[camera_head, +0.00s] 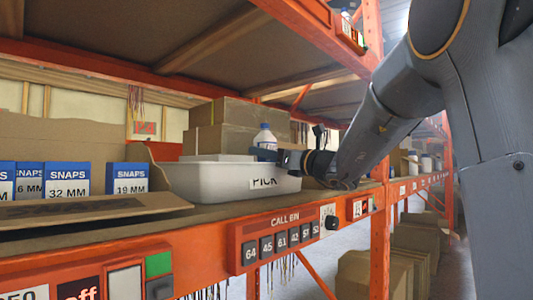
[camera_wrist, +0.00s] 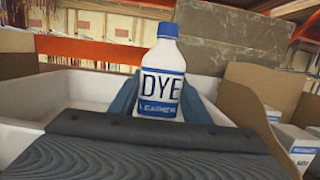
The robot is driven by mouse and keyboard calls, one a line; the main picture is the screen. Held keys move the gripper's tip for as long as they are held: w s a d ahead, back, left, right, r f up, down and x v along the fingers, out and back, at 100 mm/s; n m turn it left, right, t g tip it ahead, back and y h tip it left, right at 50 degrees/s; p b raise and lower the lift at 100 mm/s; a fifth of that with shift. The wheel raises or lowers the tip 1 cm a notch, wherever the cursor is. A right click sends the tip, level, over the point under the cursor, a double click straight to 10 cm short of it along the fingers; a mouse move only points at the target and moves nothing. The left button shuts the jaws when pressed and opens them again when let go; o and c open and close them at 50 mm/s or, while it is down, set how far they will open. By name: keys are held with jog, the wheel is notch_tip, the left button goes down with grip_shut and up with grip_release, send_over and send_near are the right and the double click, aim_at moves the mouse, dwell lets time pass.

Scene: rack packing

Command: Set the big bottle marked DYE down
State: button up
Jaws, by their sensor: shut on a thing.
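The big bottle marked DYE (camera_wrist: 164,75) is white with a blue cap and blue bands, and stands upright in the wrist view. My gripper (camera_wrist: 165,103) is shut on its lower part, a blue-grey finger on each side. In the head view the bottle (camera_head: 265,138) shows small above the white bin marked PICK (camera_head: 215,182), with my gripper (camera_head: 266,154) at it from the right. The bin's wall (camera_wrist: 40,104) also shows behind the bottle in the wrist view. The bottle's base is hidden, so I cannot tell whether it touches anything.
Blue and white SNAPS boxes (camera_head: 68,180) stand on the shelf left of the bin. Stacked cardboard boxes (camera_head: 235,115) stand behind it. An open cardboard box (camera_wrist: 262,98) is at the right in the wrist view. An orange shelf beam (camera_head: 200,250) runs along the front.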

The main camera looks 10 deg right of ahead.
jog(key=shift+f+b, duration=0.5)
jog(key=shift+f, duration=0.1)
jog(key=o, duration=1)
jog(key=shift+f, duration=0.25)
jog(key=shift+o, duration=0.2)
jog(key=shift+r, duration=0.1)
jog(key=shift+r+p, duration=0.5)
jog(key=shift+p, duration=0.25)
jog(key=b+v, duration=0.1)
jog(key=v, duration=0.7)
jog(key=b+v, duration=0.1)
jog(key=v, duration=0.2)
jog(key=shift+s+d+r+b, duration=0.3)
jog(key=shift+s+b, duration=0.05)
jog(key=shift+s, duration=0.05)
